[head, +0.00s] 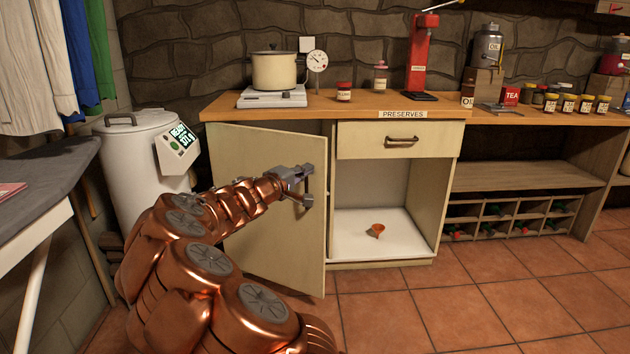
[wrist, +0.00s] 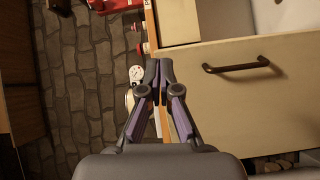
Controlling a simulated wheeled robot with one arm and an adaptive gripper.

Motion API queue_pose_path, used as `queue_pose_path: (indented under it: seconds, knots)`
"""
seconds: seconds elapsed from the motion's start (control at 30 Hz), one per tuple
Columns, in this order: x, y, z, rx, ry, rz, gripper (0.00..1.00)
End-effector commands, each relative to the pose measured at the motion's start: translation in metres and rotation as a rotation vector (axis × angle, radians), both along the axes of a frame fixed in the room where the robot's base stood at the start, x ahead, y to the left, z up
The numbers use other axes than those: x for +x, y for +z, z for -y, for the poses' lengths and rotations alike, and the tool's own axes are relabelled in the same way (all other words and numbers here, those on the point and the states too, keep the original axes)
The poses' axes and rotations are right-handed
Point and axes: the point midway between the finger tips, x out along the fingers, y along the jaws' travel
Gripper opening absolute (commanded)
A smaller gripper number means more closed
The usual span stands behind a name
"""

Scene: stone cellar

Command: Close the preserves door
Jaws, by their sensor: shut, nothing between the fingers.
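The preserves door (head: 265,215) is a cream panel on the cabinet under the PRESERVES label (head: 403,114). It stands partly open, swung out from its left side, with its free edge at the right. Its dark handle (head: 308,186) is near that edge. In the wrist view the door (wrist: 225,105) fills the lower right, with the handle (wrist: 237,65) to the right of the fingers. My gripper (head: 303,186) is shut and empty in front of the door's outer face, by the handle. It also shows in the wrist view (wrist: 155,80). I cannot tell whether it touches the door.
The drawer (head: 400,140) above the opening is shut. A small orange cup (head: 377,230) lies on the white cabinet floor (head: 400,248). A white bin (head: 145,160) stands left of the door. Tiled floor (head: 500,290) is clear at right.

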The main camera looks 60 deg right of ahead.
Motion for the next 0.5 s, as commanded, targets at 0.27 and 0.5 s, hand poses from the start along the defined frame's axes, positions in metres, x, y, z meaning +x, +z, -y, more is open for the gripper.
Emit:
queue_pose_path:
  seconds: [0.27, 0.5]
  knots:
    - [0.056, -0.073, 0.029, -0.024, 0.158, -0.121, 0.00]
    - [0.065, -0.081, 0.042, -0.021, 0.180, -0.131, 0.00]
